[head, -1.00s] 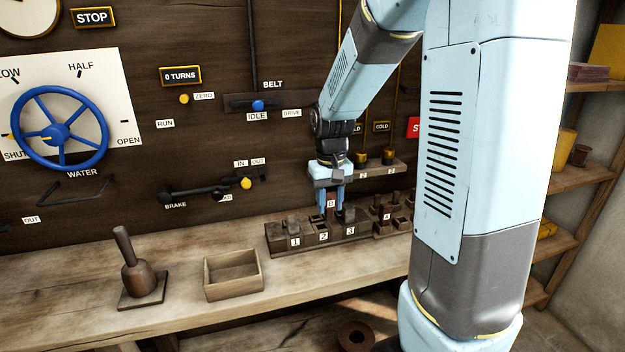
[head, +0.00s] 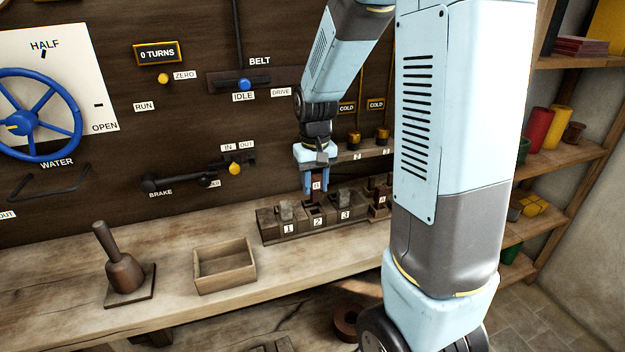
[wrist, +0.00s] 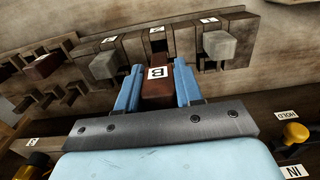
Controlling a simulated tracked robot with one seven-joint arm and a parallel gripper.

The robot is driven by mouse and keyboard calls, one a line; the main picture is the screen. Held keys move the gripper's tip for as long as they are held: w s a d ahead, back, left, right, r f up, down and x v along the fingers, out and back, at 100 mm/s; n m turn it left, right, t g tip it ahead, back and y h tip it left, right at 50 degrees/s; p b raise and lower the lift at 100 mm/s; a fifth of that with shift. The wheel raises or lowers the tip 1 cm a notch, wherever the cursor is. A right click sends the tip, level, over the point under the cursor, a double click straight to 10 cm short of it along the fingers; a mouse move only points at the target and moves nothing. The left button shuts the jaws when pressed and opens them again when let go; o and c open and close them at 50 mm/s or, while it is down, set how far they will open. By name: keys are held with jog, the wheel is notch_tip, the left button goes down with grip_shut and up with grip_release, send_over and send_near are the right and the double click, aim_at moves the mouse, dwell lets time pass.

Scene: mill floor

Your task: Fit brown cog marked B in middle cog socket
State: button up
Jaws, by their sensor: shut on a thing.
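The brown cog marked B (head: 318,184) is between the blue fingers of my gripper (head: 317,188), which is shut on it. In the wrist view the cog (wrist: 158,88) shows its B label between the two fingers. The cog rack (head: 270,234) stands on the bench, with places labelled 1, 2 and 3. The middle socket, labelled 2 (head: 317,222), is below the cog, which appears held above it and apart. Grey pieces stand in place 1 (head: 286,211) and place 3 (head: 345,200). The cog's lower end against the socket is hard to judge.
An empty wooden tray (head: 225,276) and a mallet-like tool (head: 122,270) stand on the bench at left. The brake lever (head: 185,180) sticks out of the wall panel.

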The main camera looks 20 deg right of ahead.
aim_at(315, 201)
jog(key=shift+f, duration=2.85)
jog(key=o, duration=1.1)
